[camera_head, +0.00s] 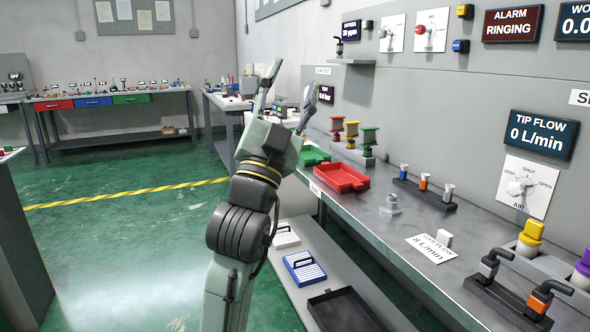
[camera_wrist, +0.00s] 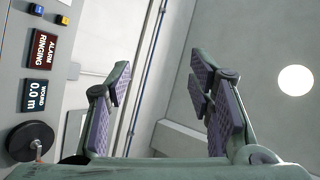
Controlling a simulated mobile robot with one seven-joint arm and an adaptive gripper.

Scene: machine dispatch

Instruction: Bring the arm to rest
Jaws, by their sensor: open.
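My gripper (camera_head: 287,97) is raised above the left end of the grey workbench (camera_head: 395,222) in the head view, its fingers pointing up. In the wrist view my gripper (camera_wrist: 165,95) shows its two padded fingers spread wide apart, with nothing between them. It is open and empty. My arm rises from the bottom of the head view, with the forearm nearly upright. The wrist view looks up at the wall and the ceiling.
On the workbench are a red tray (camera_head: 341,178), a rack of coloured spools (camera_head: 352,137), a dark strip with small nozzles (camera_head: 424,193) and black-handled tools (camera_head: 488,265). A lower shelf (camera_head: 290,222) holds a blue item (camera_head: 304,268). Green floor (camera_head: 130,235) lies open to the left.

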